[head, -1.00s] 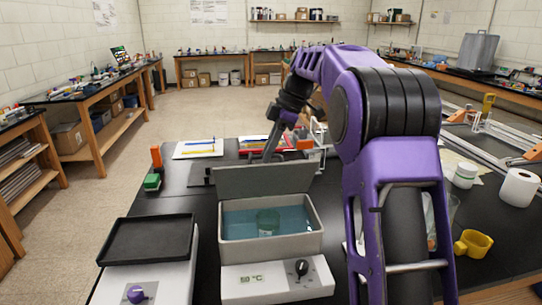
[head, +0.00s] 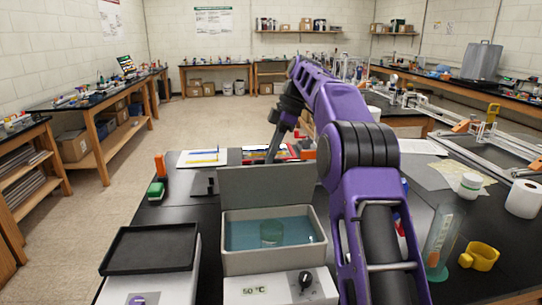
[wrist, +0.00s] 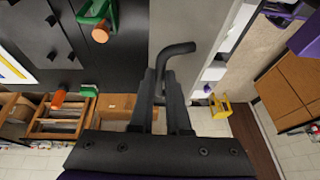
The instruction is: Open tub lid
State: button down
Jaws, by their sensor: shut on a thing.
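The tub (head: 320,255) is a grey water bath holding blue water and a clear beaker (head: 271,233). Its grey lid (head: 265,187) stands raised, roughly upright, along the tub's far edge, leaving the top uncovered. In the wrist view, my gripper (wrist: 161,85) is shut on the lid's dark bent handle (wrist: 178,49). The pale lid panel (wrist: 185,20) shows beyond the handle. In the head view, my purple arm reaches past the tub's right side, and the lid hides my fingertips.
A black tray (head: 152,248) stands left of the tub. A green-and-orange item (head: 157,188) is at the back left.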

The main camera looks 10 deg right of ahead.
jog(key=shift+f, duration=0.4)
jog(key=c, duration=1.1)
grip_release()
jog(key=shift+w, duration=0.1)
jog(key=shift+o, duration=1.1)
jog(key=shift+r, duration=0.15)
jog(key=shift+r, duration=0.1)
